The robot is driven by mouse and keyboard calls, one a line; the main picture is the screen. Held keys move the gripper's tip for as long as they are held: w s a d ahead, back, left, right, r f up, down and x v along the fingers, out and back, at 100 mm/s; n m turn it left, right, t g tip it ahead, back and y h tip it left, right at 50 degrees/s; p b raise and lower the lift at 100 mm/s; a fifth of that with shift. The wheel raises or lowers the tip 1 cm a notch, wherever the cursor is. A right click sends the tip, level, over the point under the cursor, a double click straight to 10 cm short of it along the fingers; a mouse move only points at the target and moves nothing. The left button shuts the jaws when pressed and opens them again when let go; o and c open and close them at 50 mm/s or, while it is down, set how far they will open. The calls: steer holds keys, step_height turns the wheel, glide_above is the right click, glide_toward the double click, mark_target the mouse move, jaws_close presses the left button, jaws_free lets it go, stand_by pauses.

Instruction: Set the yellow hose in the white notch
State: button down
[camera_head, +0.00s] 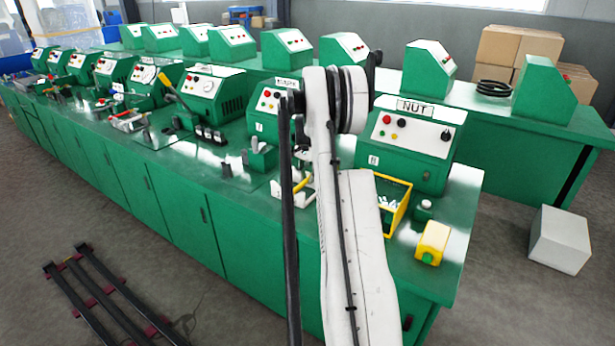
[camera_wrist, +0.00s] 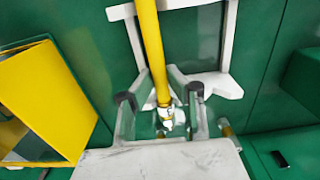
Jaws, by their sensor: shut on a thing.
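The yellow hose (camera_wrist: 151,45) runs down from the top edge of the wrist view and ends in a metal fitting (camera_wrist: 167,117). My gripper (camera_wrist: 160,95) is shut on the hose near this fitting, with a dark-tipped finger on each side. A white bracket (camera_wrist: 217,82) with the notch lies behind the hose, and the hose crosses its upper bar. I cannot tell whether the hose is seated in the notch or above it. In the head view a short piece of the hose (camera_head: 302,183) shows beside the white bracket (camera_head: 277,191); my arm hides the gripper.
A yellow open bin (camera_head: 398,214) with white pieces stands right of my arm. A yellow box with a green button (camera_head: 432,241) is near the bench's right end. The NUT machine (camera_head: 413,140) stands behind.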

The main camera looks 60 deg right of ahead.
steer(key=shift+f, duration=0.2)
steer(key=c, duration=1.6)
jaws_free()
step_height(320, 180, up, 12)
steer(key=shift+r, duration=0.1)
